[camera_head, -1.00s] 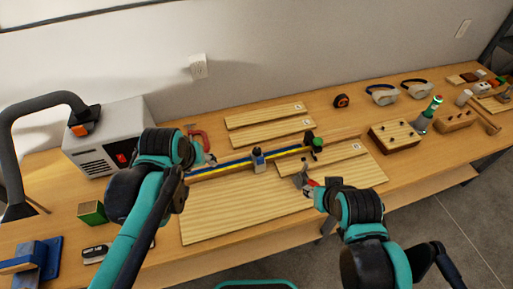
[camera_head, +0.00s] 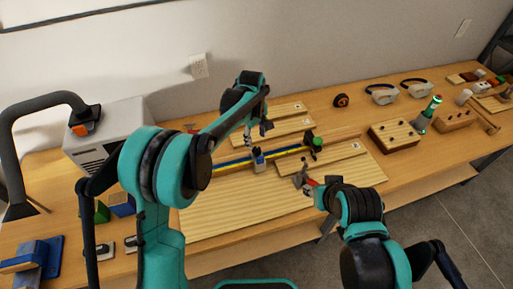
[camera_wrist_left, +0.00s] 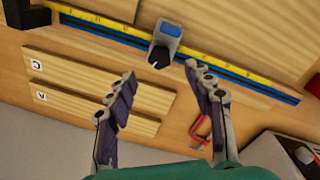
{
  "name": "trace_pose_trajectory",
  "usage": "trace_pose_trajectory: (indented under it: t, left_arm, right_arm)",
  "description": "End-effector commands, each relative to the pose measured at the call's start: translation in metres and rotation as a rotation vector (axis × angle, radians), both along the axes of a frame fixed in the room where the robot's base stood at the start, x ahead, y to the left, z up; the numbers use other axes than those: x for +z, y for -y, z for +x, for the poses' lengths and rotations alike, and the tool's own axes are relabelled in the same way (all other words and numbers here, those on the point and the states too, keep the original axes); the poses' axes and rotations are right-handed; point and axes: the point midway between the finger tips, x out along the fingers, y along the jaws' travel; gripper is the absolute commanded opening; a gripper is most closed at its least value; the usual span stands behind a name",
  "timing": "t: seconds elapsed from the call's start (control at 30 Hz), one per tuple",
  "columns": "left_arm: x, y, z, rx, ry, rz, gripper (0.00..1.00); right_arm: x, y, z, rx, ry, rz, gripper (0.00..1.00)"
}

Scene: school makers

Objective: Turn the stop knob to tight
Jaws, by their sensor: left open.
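The stop (camera_head: 258,162) is a small grey block with a blue face, sitting on a rail with a yellow scale (camera_head: 288,151). In the left wrist view the stop (camera_wrist_left: 169,33) shows its dark knob (camera_wrist_left: 158,58) facing my left gripper. My left gripper (camera_head: 259,134) hangs just behind the rail, near the stop. In the left wrist view the left gripper (camera_wrist_left: 160,71) is open and empty, its fingertips on either side of the knob and apart from it. My right gripper (camera_head: 302,177) is over the front board, right of the stop; its jaw opening is unclear.
Two pale boards (camera_head: 290,111) lie behind the rail, and another (camera_head: 345,160) lies to its right. A black block with a green knob (camera_head: 313,142) stands at the rail's right end. A grey machine (camera_head: 120,118) stands at left.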

Motion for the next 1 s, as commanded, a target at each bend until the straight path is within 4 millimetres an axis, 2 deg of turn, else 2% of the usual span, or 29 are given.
trace_pose_trajectory:
  t: [0.1,0.33,0.5,0.73,0.77,0.93,1.0]
  left_arm:
    - [-0.023,0.001,0.001,-0.001,0.001,-0.001,0.52]
    - [-0.056,0.003,0.003,-0.002,0.002,0.0,0.52]
    - [-0.065,0.003,0.003,-0.002,0.002,0.0,0.52]
    - [-0.065,0.003,0.003,-0.002,0.002,0.0,0.52]
    - [-0.065,0.003,0.003,-0.002,0.002,0.0,0.47]
    - [-0.065,0.003,0.003,-0.002,0.002,0.0,0.02]
    - [-0.065,0.003,0.003,-0.002,0.002,0.0,0.02]
  right_arm:
    - [-0.009,0.0,0.0,0.0,0.0,0.0,0.4]
    - [-0.019,0.0,0.0,0.0,0.0,0.0,0.4]
    - [-0.021,0.0,0.0,0.0,0.0,0.0,0.4]
    - [-0.021,0.0,0.0,0.0,0.0,0.0,0.4]
    - [-0.021,0.0,0.0,0.0,0.0,0.0,0.4]
    - [-0.021,0.0,0.0,0.0,0.0,0.0,0.4]
    - [-0.021,0.0,0.0,0.0,0.0,0.0,0.4]
